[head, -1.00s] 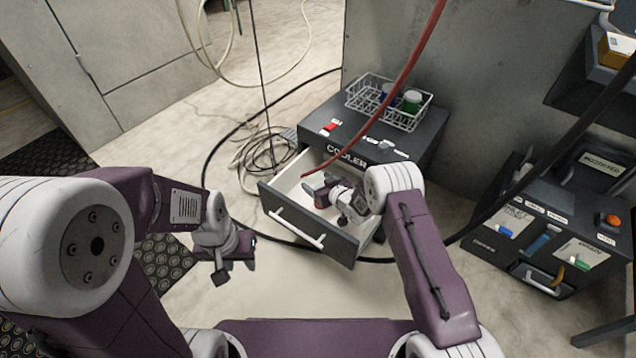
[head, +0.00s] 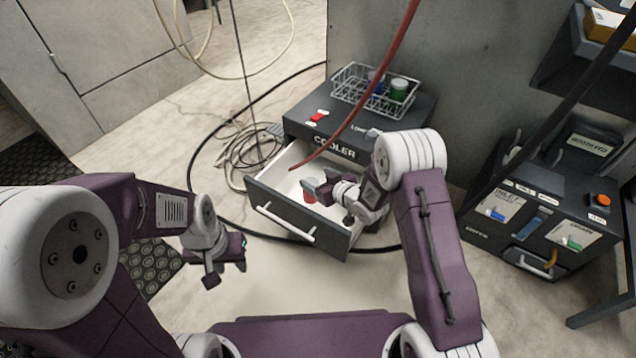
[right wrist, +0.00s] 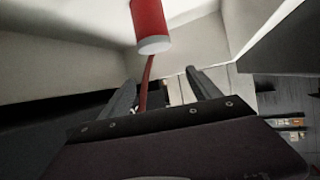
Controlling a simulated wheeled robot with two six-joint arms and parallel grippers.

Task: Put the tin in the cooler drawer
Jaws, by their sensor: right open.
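The red tin (head: 310,191) with a pale end is in the open cooler drawer (head: 270,205). It shows larger at the top of the right wrist view (right wrist: 149,22). My right gripper (head: 322,187) is inside the drawer area, just to the right of the tin. Its two fingers (right wrist: 165,80) are spread with nothing gripped between them, and the tin appears beyond their tips. My left gripper (head: 241,258) hangs left of the drawer front, away from the tin; its finger gap is not clear.
The dark cooler (head: 405,148) has a wire basket (head: 345,85) with a blue and a green tin on top. A red hose (head: 375,88) hangs across the drawer. Black cable loops around the cooler on the floor. A dark cabinet (head: 540,205) stands at right.

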